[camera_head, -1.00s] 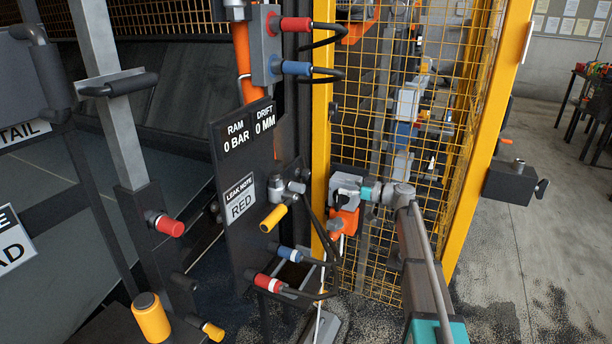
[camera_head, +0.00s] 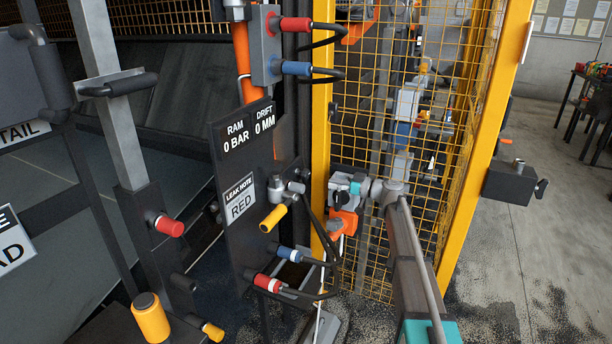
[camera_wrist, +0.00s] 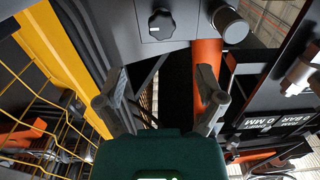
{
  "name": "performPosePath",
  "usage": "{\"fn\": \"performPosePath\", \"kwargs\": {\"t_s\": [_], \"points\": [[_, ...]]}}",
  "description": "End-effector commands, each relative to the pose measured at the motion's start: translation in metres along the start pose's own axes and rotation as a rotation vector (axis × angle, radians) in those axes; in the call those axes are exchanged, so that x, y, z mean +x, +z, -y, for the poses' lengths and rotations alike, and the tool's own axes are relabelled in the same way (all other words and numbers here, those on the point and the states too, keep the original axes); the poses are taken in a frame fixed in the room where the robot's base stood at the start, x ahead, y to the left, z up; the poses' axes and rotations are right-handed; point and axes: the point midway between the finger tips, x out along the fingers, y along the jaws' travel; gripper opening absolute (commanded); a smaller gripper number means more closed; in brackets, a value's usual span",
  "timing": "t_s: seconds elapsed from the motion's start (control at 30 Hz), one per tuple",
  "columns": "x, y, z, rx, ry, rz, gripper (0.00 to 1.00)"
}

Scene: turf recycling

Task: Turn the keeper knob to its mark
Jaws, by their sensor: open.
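In the wrist view a black fluted knob (camera_wrist: 161,22) sits on a grey panel (camera_wrist: 185,10), with a small light mark on or beside it. I take it for the keeper knob, but no label on it is readable. My gripper (camera_wrist: 160,88) is open, its two fingers spread wide with nothing between them. The knob lies beyond the fingertips, apart from them and near the top edge of the view. In the head view my gripper (camera_head: 341,187) is beside the yellow fence post; the knob cannot be clearly told there.
A dark round cylinder (camera_wrist: 230,24) stands beside the knob. An orange tube (camera_wrist: 207,65) runs close to the right finger. The gauge board (camera_head: 232,175), with hoses and a yellow-handled valve (camera_head: 273,218), stands left of my gripper. The yellow mesh fence (camera_head: 415,120) is behind my arm.

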Motion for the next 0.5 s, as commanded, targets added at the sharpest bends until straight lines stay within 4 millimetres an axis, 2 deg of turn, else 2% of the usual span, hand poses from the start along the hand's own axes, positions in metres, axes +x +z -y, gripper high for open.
{"fn": "performPosePath", "kwargs": {"t_s": [0.5], "points": [[0.079, 0.000, -0.001, 0.000, -0.001, 0.000, 0.88]]}}
